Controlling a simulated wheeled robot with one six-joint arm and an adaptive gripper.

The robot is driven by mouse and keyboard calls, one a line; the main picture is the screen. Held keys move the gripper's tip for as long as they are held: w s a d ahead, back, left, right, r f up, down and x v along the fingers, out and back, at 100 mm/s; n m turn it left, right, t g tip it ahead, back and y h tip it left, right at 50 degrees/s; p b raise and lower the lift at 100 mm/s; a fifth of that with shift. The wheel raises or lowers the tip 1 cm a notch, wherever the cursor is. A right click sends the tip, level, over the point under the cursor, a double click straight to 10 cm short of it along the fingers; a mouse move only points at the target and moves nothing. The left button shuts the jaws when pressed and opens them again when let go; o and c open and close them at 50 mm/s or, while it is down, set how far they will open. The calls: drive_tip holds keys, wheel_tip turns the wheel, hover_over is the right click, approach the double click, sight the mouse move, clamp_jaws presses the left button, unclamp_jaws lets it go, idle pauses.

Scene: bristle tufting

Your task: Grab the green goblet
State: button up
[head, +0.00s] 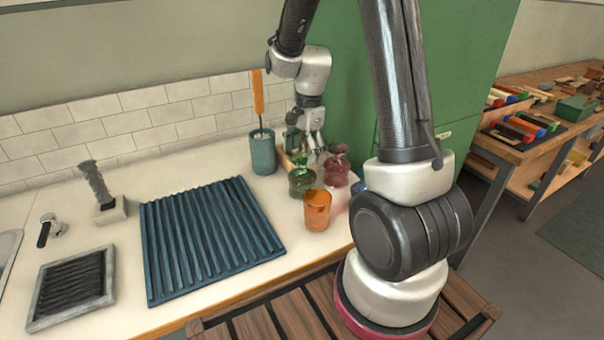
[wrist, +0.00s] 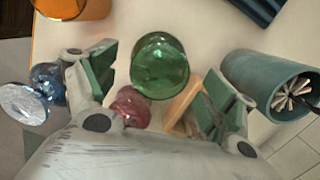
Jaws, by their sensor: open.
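The green goblet (head: 301,183) stands on the counter at its right end, below my gripper (head: 308,152). In the wrist view the green goblet (wrist: 160,65) shows as a round green glass shape, just ahead of the gap between the green-padded fingers of my gripper (wrist: 165,85). My gripper is open, with a finger on either side and nothing held. In the head view the arm and gripper stand behind the goblet; its exact distance from the fingers is hard to tell.
A pink goblet (head: 337,168) stands close right of the green one. An orange cup (head: 317,210) is in front. A teal utensil cup (head: 263,153) stands left, and a blue goblet (wrist: 47,80) shows beside the left finger. A ribbed blue mat (head: 207,240) lies left.

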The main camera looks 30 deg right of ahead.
sight(302, 176)
wheel_tip(302, 176, down, 2)
drive_tip(key=shift+a+f, duration=0.1)
drive_tip(key=shift+f, duration=0.15)
drive_tip(key=c, duration=1.3)
